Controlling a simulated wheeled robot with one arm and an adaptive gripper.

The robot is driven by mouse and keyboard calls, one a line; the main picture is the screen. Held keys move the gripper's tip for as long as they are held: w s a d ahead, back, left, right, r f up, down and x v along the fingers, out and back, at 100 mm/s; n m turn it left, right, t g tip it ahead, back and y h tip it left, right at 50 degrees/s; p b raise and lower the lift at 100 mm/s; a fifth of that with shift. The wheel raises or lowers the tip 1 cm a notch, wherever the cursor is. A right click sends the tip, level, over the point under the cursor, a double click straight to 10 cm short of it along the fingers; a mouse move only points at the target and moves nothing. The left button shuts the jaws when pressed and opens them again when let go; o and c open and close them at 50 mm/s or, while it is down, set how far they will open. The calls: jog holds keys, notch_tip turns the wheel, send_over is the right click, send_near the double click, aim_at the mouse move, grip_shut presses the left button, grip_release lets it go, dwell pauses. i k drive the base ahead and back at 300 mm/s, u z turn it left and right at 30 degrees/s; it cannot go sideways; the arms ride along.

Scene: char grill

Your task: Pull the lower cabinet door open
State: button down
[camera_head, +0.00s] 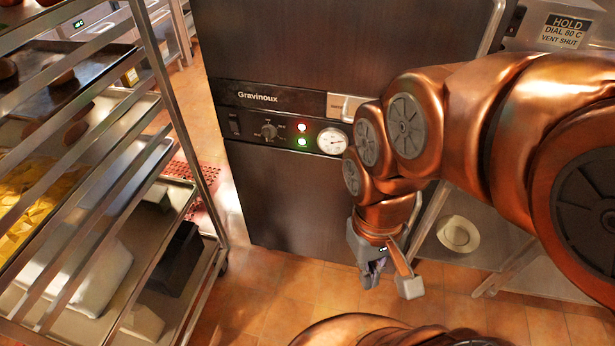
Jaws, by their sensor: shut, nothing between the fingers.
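A dark tall cabinet labelled Gravinoux stands ahead. Its lower cabinet door (285,205) is below the control panel (270,128) and looks shut. A light handle or latch (345,107) shows at the panel's right end, partly hidden behind my copper arm. My gripper (388,286) hangs low, pointing down, in front of the lower door's bottom right corner. My arm hides the right part of the lower door, so any handle there is hidden.
A metal rack (175,95) with trays of food and containers stands close on the left. A steel shelf with a pale round dish (458,234) is to the right of the cabinet. The tiled floor (290,285) in front is clear.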

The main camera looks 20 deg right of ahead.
aim_at(298, 202)
jog(key=z, duration=0.75)
jog(key=k, duration=1.05)
jog(key=u, duration=0.95)
